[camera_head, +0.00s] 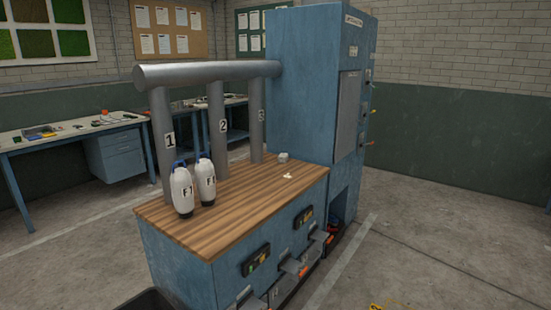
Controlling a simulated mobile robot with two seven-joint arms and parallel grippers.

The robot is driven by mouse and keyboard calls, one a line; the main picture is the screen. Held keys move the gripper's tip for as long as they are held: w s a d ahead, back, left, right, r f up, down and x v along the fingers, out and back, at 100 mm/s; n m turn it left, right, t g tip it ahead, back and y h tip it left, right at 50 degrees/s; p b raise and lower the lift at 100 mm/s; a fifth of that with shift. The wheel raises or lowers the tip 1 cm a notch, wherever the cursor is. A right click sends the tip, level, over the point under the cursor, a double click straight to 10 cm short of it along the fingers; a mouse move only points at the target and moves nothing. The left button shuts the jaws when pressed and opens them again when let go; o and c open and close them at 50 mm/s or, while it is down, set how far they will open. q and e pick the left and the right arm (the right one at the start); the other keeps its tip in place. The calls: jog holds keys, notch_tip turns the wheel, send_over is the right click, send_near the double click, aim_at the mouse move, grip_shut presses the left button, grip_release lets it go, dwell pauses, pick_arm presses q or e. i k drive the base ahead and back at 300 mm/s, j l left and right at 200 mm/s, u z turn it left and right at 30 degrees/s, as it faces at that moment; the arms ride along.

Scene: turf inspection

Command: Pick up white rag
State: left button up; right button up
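A small white piece (288,176) lies flat near the right edge of the wooden top of the blue bench; it may be the white rag, but it is too small to be sure. A small pale grey block-like thing (283,157) sits just behind it, and I cannot tell what it is. Neither of my grippers is in view.
Two white bottles (182,191) (205,181) stand on the bench's wooden top (235,210). Grey pipes numbered 1 to 3 rise behind them. A tall blue cabinet (310,80) adjoins the bench. Floor at right (440,230) is mostly clear.

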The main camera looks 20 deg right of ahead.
aim_at(282, 157)
jog(key=i+l+u, duration=0.1)
jog(key=l, duration=0.25)
jog(key=i+l, duration=0.2)
jog(key=l, duration=0.15)
jog(key=i+l+u, duration=0.15)
jog(key=l, duration=0.25)
jog(key=i+l, duration=0.1)
jog(key=l, duration=0.25)
jog(key=i+l+u, duration=0.25)
jog(key=l+u, duration=0.15)
jog(key=l, duration=0.8)
jog(key=l+u, duration=0.45)
jog(key=l, duration=0.75)
jog(key=k+l+u, duration=0.1)
jog(key=l+u, duration=0.3)
jog(key=l, duration=1.3)
jog(key=k+l+u, duration=0.1)
jog(key=l, duration=0.4)
